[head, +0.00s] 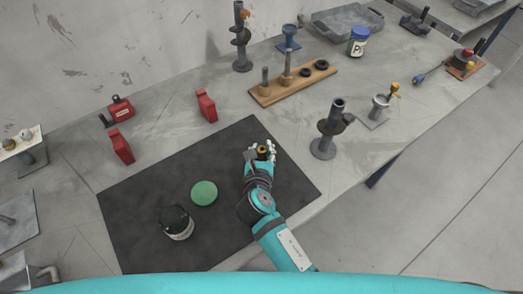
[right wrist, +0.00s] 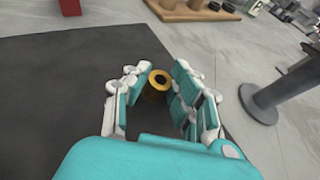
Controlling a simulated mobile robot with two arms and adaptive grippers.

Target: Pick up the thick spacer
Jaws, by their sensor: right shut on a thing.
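The thick spacer (right wrist: 152,92) looks like a short, thick ring with a yellow-gold rim and a dark hole. In the right wrist view it stands between the fingers of my right gripper (right wrist: 157,88), which is shut on it. In the head view the spacer (head: 262,149) shows as a small brownish-gold spot among the white fingertips of my right gripper (head: 260,152), over the right part of the black mat (head: 140,195). The fingers hide much of its side. I cannot tell whether it touches the mat. My left gripper is not in view.
A green disc (head: 204,193) and a dark jar (head: 176,222) are on the mat. An auger stand (head: 325,145) rises right of my gripper. Behind are a wooden peg board (head: 292,84) with black rings, another auger stand (head: 242,45) and red blocks (head: 207,105).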

